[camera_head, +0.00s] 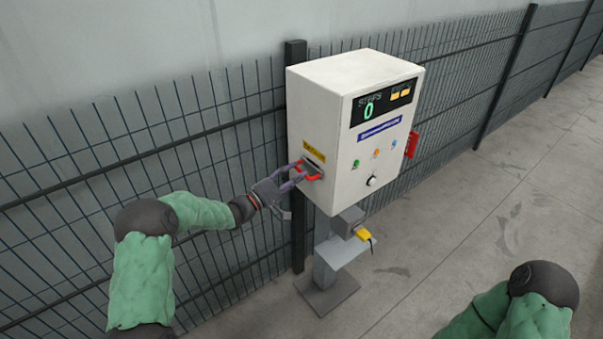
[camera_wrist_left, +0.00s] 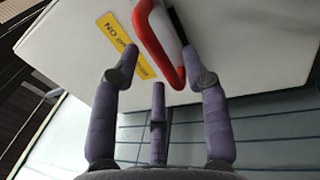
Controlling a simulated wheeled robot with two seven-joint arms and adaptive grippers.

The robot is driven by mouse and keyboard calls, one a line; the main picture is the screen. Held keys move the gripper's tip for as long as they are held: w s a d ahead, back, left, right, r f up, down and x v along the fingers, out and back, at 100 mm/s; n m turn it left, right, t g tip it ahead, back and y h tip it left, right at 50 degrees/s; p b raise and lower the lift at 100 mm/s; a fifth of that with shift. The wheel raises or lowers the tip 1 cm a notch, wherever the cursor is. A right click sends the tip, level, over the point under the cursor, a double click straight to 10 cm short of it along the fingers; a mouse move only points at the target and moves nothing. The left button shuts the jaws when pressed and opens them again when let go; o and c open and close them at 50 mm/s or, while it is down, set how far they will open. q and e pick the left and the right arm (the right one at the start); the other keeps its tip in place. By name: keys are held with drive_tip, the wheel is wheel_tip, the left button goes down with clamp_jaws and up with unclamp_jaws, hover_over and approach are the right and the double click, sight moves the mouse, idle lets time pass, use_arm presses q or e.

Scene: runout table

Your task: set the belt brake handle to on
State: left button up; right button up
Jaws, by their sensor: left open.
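The belt brake handle (camera_head: 311,174) is a red loop on the left side of a white control box (camera_head: 325,109). In the left wrist view the red handle (camera_wrist_left: 158,45) stands out from the box's side wall, beside a dark slot. My left gripper (camera_head: 294,176) is at the handle. In the left wrist view its purple-grey fingers (camera_wrist_left: 160,62) are spread, with the handle's end between their tips. I cannot tell whether any finger touches the handle. Only my right arm shows, at the lower right of the head view; its gripper is out of frame.
A yellow label (camera_head: 314,152) sits above the handle. The box's front has a display (camera_head: 384,101), several small lights and a knob (camera_head: 372,181). A red part (camera_head: 411,144) is on its right side. The box stands on a grey pedestal (camera_head: 327,287) before a wire fence (camera_head: 229,109).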

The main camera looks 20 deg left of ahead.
use_arm(q)
drive_tip(key=shift+x, duration=1.3)
drive_tip(key=shift+c, duration=0.3)
clamp_jaws()
drive_tip(key=v, duration=0.1)
drive_tip(key=b+v, duration=0.1)
drive_tip(key=v, duration=0.1)
drive_tip(key=b+v, duration=0.1)
drive_tip(key=v, duration=0.1)
drive_tip(key=shift+s+r, duration=0.1)
drive_tip(key=shift+r, duration=0.25)
drive_tip(key=shift+c, duration=0.3)
unclamp_jaws()
drive_tip(key=shift+a, duration=0.1)
drive_tip(key=shift+o, duration=0.6)
drive_tip(key=shift+s+a, duration=0.1)
drive_tip(key=shift+s, duration=0.05)
